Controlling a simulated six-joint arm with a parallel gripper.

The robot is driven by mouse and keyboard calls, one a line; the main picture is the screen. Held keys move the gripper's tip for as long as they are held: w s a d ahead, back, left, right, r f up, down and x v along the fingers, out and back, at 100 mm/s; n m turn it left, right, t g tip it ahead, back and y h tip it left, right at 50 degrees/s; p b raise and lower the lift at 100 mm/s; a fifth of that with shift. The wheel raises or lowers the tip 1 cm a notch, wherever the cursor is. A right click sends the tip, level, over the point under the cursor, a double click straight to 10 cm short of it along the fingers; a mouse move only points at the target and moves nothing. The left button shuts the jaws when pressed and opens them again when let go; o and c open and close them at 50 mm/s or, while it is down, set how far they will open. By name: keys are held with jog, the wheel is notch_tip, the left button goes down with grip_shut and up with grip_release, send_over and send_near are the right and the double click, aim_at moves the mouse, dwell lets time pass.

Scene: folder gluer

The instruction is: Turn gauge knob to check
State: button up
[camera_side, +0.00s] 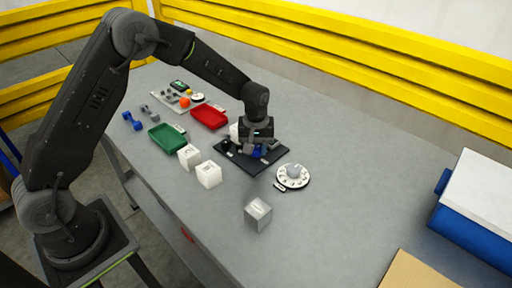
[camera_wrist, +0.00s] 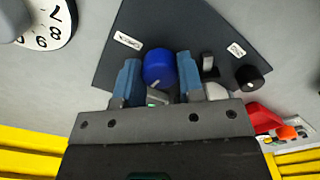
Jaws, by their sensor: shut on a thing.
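The blue knob (camera_wrist: 158,66) stands on a dark panel (camera_wrist: 205,30) and shows between the two blue fingers of my gripper (camera_wrist: 157,82) in the wrist view. My gripper is shut on this knob, one finger on each side. A pale pointer mark shows on the knob's near side. A white label, too small to read surely, lies on the panel left of the knob.
A black knob (camera_wrist: 253,78) and a small switch (camera_wrist: 207,64) sit on the panel right of the blue knob. A white numbered dial (camera_side: 293,176) lies right of the panel. White cubes (camera_side: 208,174), a green tray (camera_side: 167,137) and a red tray (camera_side: 209,117) stand left.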

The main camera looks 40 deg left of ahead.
jog(key=m, duration=0.4)
jog(key=shift+m, duration=0.4)
jog(key=m, duration=0.4)
jog(key=shift+m, duration=0.3)
jog(key=m, duration=0.4)
jog(key=shift+m, duration=2.1)
jog(key=o, duration=0.9)
